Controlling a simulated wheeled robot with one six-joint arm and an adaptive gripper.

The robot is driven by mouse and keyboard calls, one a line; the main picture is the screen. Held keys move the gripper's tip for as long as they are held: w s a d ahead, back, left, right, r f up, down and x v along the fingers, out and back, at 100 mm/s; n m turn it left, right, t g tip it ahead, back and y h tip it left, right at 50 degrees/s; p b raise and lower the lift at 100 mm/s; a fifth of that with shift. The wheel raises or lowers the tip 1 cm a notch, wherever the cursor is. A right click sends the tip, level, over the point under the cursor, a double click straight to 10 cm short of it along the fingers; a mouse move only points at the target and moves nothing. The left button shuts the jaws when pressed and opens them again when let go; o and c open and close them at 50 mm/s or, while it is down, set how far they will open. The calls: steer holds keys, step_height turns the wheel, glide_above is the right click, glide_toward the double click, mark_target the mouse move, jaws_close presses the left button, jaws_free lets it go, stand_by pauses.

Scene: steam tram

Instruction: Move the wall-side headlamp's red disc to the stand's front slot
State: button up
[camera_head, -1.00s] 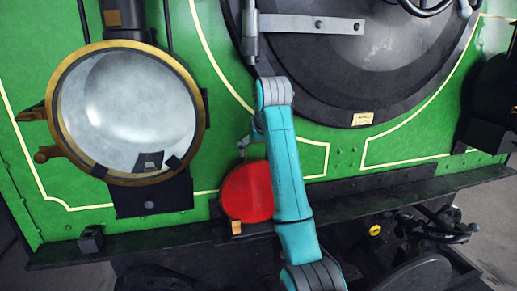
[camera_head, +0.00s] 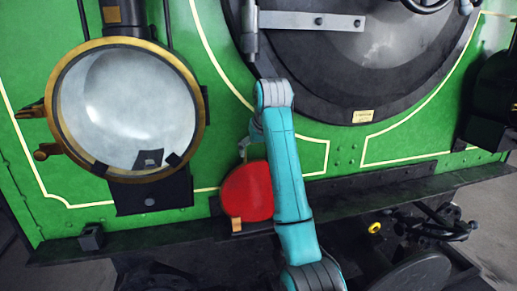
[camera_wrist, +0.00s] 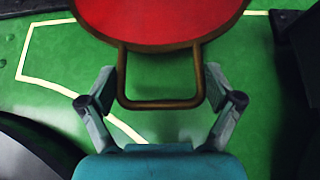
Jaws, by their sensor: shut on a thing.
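The red disc (camera_head: 246,192) stands upright at the front of the engine, low beside my arm, with a wire handle at its top. In the wrist view the disc (camera_wrist: 160,18) fills the top edge, and its brown handle loop (camera_wrist: 162,104) lies between my fingers. My gripper (camera_wrist: 162,88) is shut on that handle, one finger at each side. In the head view my gripper (camera_head: 247,143) is small and partly hidden. The large brass-rimmed headlamp (camera_head: 128,110) at left has no red disc over its glass. A dark part behind the disc's lower edge may be the stand; its slots cannot be made out.
A small orange-brown tag (camera_head: 236,224) shows at the disc's lower edge. The dark ledge (camera_head: 390,198) runs below the green front plate (camera_head: 340,155). Another dark lamp (camera_head: 490,100) is at the right. The round black door (camera_head: 365,60) is behind my arm.

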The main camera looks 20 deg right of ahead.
steer(key=shift+f, duration=0.25)
stand_by(0.4)
steer(key=o, duration=1.5)
steer(key=shift+r, duration=3)
